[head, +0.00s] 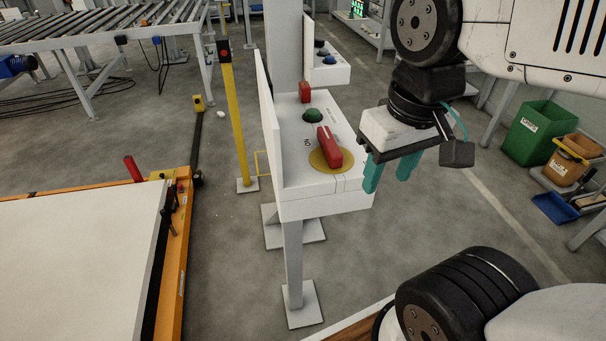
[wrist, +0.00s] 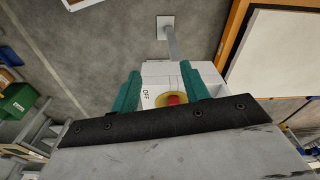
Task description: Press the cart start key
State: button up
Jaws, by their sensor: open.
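A white control box (head: 325,195) stands on a post in the middle of the head view. On its top are a red lever switch (head: 329,147) on a yellow disc, a green domed button (head: 313,115) behind it and a red block-like part (head: 305,92) at the back. I cannot read which control is the cart start key. My gripper (head: 388,178) is open and empty, its teal fingers pointing down just right of the box. In the wrist view the box top (wrist: 155,72), with an "OFF" label, shows between the fingers; the red switch (wrist: 174,99) is partly hidden by my gripper.
A white upright panel (head: 267,125) edges the box's left side. A second box (head: 328,72) with a blue button stands behind. A yellow post (head: 236,120) and an orange-framed platform (head: 80,265) are left. A green bin (head: 535,132) is right. Floor around the post is clear.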

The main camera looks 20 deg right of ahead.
jog(key=shift+f, duration=0.1)
jog(key=c, duration=0.8)
jog(key=shift+w+f, duration=0.15)
jog(key=shift+w, duration=0.05)
grip_shut()
jog(key=w+d+r+m+t, duration=0.1)
jog(key=w+r, duration=0.3)
jog(key=w, duration=0.9)
jog(key=w+d+r+m+t, duration=0.1)
jog(key=w+r, duration=0.4)
jog(key=w, duration=0.9)
jog(key=shift+w+d+r+m+h, duration=0.2)
jog(key=shift+d+m+h, duration=0.1)
jog(key=shift+d+h, duration=0.15)
